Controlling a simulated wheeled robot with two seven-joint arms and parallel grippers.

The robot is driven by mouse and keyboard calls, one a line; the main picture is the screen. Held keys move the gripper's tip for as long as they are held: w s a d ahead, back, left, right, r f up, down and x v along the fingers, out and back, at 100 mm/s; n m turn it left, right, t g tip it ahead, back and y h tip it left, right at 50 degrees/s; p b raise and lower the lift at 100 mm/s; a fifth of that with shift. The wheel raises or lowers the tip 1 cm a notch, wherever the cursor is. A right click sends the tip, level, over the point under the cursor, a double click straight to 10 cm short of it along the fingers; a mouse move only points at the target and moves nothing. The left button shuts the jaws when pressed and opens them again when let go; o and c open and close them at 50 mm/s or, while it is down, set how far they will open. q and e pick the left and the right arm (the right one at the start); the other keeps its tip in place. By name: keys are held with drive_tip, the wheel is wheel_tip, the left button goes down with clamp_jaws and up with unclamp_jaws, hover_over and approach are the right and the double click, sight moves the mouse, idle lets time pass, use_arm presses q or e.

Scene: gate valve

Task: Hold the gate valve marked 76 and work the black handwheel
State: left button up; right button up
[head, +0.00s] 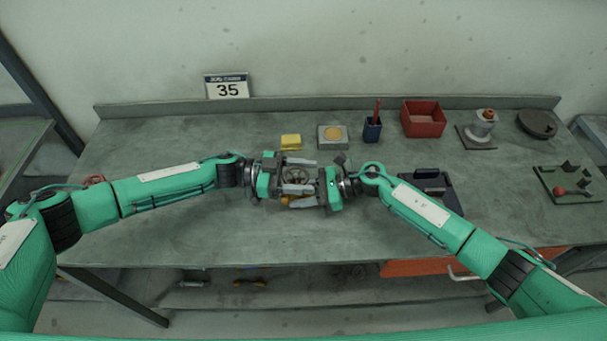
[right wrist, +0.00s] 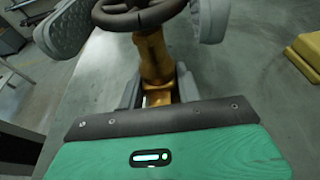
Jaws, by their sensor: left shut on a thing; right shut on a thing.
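The gate valve (right wrist: 153,58) has a brass-coloured body and shows close up in the right wrist view, with its dark handwheel (right wrist: 140,14) at the top edge. In the head view the handwheel (head: 297,174) sits between my two grippers above the bench. My left gripper (head: 304,174) comes in from the left, and its pale fingers flank the handwheel, shut on it. My right gripper (right wrist: 158,90) is shut on the valve body below the wheel, its grey fingers on either side. The grippers hide much of the valve. No marking 76 is legible.
A dark tray (head: 440,186) lies near my right arm. A sign reading 35 (head: 227,87) stands behind.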

drive_tip(key=shift+a, duration=0.1)
use_arm(q)
drive_tip(key=o, duration=1)
drive_tip(key=shift+a, duration=0.1)
drive_tip(key=w+a, duration=0.1)
drive_tip(key=a, duration=1)
drive_tip(key=shift+w+a, duration=0.2)
drive_tip(key=shift+a, duration=0.2)
use_arm(e)
drive_tip(key=o, duration=0.8)
drive_tip(key=shift+o, duration=0.2)
